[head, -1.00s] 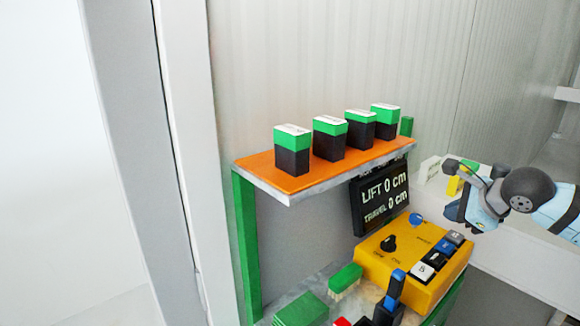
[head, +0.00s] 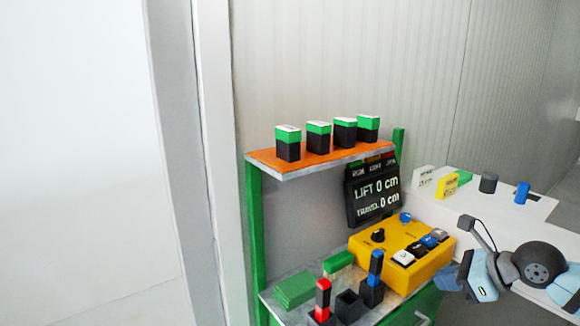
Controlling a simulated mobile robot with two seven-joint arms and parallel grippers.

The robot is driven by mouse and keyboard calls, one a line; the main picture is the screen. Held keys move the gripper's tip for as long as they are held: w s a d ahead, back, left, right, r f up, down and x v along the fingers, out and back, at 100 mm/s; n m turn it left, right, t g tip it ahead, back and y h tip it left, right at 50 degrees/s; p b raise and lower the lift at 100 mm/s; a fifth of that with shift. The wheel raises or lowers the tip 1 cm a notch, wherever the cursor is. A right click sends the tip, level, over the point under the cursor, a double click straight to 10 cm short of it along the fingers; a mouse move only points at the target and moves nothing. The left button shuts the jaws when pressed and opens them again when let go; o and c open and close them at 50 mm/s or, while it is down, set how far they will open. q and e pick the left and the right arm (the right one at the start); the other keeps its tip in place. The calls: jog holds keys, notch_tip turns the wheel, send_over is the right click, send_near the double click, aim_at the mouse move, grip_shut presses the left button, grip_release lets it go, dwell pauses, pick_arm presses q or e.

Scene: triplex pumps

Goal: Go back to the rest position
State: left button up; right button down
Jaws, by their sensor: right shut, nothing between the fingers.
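My right gripper (head: 458,279) is at the lower right, shut and empty. It is in front of the white counter and just right of the yellow control box (head: 388,262); whether it touches anything cannot be told. Its arm comes in from the right edge. My left gripper is out of view.
A green-framed bench has an orange shelf (head: 265,157) with several green-and-black blocks. Below are a display (head: 366,196) reading LIFT 0 cm, red (head: 323,296) and blue (head: 375,266) upright pieces in black holders and green blocks (head: 295,289). A white counter (head: 510,215) carries small items.

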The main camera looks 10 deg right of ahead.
jog(key=s+a+f+m+t+y, duration=0.3)
jog(key=a+m+y, duration=0.1)
jog(key=a+m, duration=0.25)
jog(key=s+a+f+m+t+y, duration=0.35)
jog(key=a+m, duration=0.25)
jog(key=m, duration=0.2)
jog(key=s+a+f+m+g+h, duration=0.15)
jog(key=s+f+m+h, duration=0.25)
jog(key=f+m, duration=0.4)
jog(key=s+a+f+m+h, duration=0.35)
jog(key=f+m, duration=0.25)
jog(key=m, duration=0.4)
jog(key=s+a+f+m+g+h, duration=0.1)
jog(key=s+a+f+m+h, duration=0.15)
jog(key=s+f+m, duration=0.55)
pick_arm(q)
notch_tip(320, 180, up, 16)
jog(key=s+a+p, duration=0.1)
jog(key=p, duration=2.1)
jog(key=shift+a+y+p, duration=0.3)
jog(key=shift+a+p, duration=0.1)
pick_arm(e)
notch_tip(320, 180, up, 17)
jog(key=w+d+m+h, duration=0.1)
jog(key=d+m, duration=0.1)
jog(key=shift+g, duration=0.4)
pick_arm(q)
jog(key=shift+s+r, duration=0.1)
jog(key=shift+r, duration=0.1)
